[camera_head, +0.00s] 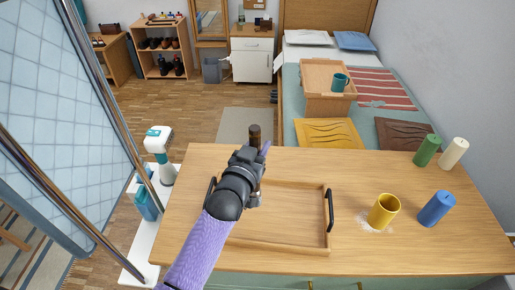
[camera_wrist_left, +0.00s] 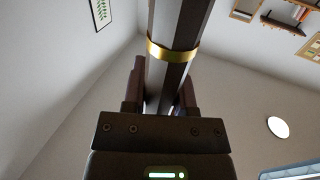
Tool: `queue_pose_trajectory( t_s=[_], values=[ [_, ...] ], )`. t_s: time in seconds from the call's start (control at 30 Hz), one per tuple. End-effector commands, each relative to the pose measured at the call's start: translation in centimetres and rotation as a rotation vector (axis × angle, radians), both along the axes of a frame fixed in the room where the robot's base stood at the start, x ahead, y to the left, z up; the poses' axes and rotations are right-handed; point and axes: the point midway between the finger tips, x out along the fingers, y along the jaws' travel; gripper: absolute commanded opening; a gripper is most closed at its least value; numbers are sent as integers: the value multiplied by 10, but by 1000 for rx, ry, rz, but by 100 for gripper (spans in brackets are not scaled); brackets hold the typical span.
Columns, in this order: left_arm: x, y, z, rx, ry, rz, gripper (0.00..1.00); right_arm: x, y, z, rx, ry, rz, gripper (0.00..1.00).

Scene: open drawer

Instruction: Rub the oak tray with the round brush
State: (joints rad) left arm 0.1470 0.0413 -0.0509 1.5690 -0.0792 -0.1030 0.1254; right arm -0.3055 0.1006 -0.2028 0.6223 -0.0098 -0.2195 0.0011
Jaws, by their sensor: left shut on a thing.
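The oak tray (camera_head: 290,215), a shallow wooden tray with a raised rim and black handles, lies on the wooden table. My left gripper (camera_head: 257,156) is over the tray's far left part and is shut on the round brush. The brush's dark brown handle end (camera_head: 255,133) sticks up above the gripper. In the left wrist view the dark handle with a gold ring (camera_wrist_left: 172,52) stands between the fingers of the gripper (camera_wrist_left: 160,92). The brush head is mostly hidden by my arm, and I cannot tell whether it touches the tray. My right gripper is not in view.
Green (camera_head: 427,150) and cream (camera_head: 454,153) cylinders stand at the back right. A white dispenser-like device (camera_head: 160,153) stands left of the table. The table front right is clear.

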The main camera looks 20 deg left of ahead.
Motion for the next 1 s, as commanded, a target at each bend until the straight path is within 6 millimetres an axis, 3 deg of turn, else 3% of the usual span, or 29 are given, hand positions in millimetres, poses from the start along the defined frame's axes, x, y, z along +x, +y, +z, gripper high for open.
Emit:
queue_pose_trajectory(
  t_s=[0.1, 0.27, 1.0],
  values=[
    [2, 1, 16, 0, -2, 0, 0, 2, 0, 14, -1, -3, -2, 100],
    [3, 2, 25, 0, -1, 0, 0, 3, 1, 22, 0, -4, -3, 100],
    [4, 2, 24, 0, -1, 0, 0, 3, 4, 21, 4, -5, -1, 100]
  ],
)
